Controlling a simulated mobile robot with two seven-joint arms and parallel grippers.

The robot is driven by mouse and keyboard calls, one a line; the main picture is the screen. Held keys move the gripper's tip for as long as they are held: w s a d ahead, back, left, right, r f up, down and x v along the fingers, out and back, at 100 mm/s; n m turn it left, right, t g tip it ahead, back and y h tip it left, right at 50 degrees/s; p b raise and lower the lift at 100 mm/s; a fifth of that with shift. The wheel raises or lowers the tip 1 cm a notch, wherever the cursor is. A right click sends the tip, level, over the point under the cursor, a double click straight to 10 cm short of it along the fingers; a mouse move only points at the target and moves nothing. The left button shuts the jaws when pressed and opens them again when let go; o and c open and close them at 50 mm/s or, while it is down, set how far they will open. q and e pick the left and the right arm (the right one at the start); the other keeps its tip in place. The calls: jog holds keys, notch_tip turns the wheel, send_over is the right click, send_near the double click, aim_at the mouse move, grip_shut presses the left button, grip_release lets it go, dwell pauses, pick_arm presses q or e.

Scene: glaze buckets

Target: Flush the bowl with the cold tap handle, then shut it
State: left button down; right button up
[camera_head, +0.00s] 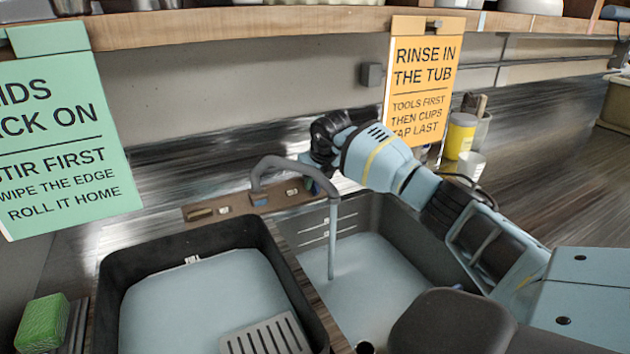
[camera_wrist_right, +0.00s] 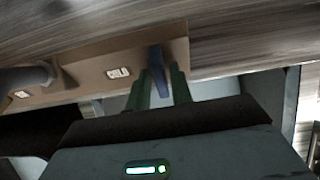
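The grey tap (camera_head: 285,170) arches over the right bowl (camera_head: 375,262), and a stream of water (camera_head: 332,240) falls from its spout. In the right wrist view the blue cold tap handle (camera_wrist_right: 158,62) stands on the brown panel beside a COLD label. My right gripper (camera_head: 318,165) reaches behind the spout; its fingers are mostly hidden in the head view. In the right wrist view its two green fingers (camera_wrist_right: 163,90) lie on either side of the handle. I cannot tell whether they pinch it. My left gripper is not in view.
A black-rimmed tub (camera_head: 112,270) with grey-blue liquid and a slotted grey piece (camera_head: 265,338) stands left of the bowl. A green sponge (camera_head: 42,322) lies at far left. A yellow jar (camera_head: 460,135) and white cup (camera_head: 471,165) stand behind my right arm. A shelf runs above.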

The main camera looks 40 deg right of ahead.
jog(key=shift+o, duration=0.9)
jog(key=v, duration=0.8)
jog(key=shift+f, duration=0.1)
